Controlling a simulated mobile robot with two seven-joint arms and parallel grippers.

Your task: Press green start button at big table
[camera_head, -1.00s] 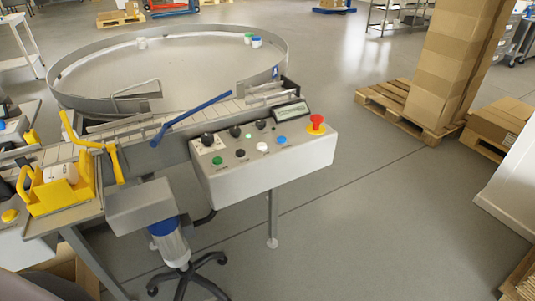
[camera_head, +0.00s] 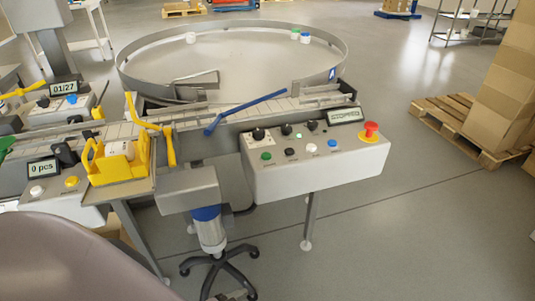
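The green button (camera_head: 266,156) is on the left of the lower row of the grey control box (camera_head: 318,172). The box is fixed to the near side of the big round table (camera_head: 240,68). Black, white and blue buttons sit to the right of the green one. A red mushroom button (camera_head: 370,130) on a yellow base is at the box's right end. A small display (camera_head: 346,115) on the box appears to read "STOPPED". Neither of my grippers is in view.
A yellow fixture (camera_head: 118,165) holding a white container stands left of the box. A blue guide bar (camera_head: 245,108) crosses the conveyor. A blue-and-white cylinder on a black wheeled base (camera_head: 210,235) stands below. Pallets with cartons (camera_head: 490,115) are at right. Floor right of the box is clear.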

